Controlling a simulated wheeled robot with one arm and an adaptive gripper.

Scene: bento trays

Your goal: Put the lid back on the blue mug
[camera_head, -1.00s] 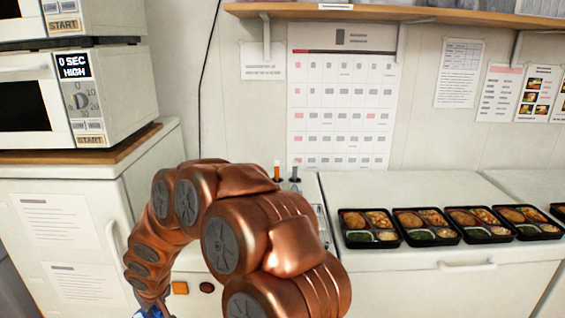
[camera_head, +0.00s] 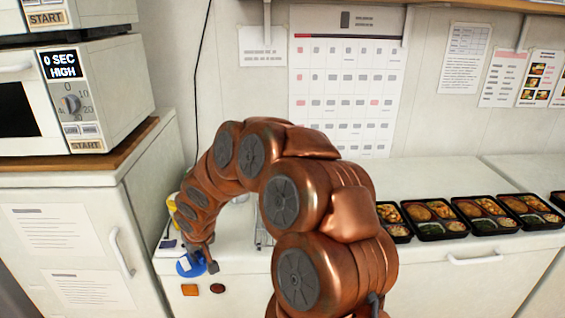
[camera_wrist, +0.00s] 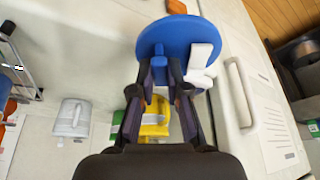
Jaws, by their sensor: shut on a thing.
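A round blue lid (camera_wrist: 176,36) is held in the wrist view, its small blue knob (camera_wrist: 159,62) between the fingertips. My gripper (camera_wrist: 162,72) is shut on that knob. In the head view my gripper (camera_head: 207,262) is low over the left end of the white counter, with the blue lid (camera_head: 186,269) beside it. A white piece (camera_wrist: 201,64) shows against the lid's right side; I cannot tell what it belongs to. I cannot make out the blue mug's body in either view.
A white jug-like container (camera_wrist: 72,117) and a yellow item (camera_wrist: 155,118) are near the gripper. A white cabinet (camera_head: 70,235) with a handle stands to the left. Black bento trays (camera_head: 440,233) line the counter on the right. Microwaves (camera_head: 75,95) are at upper left.

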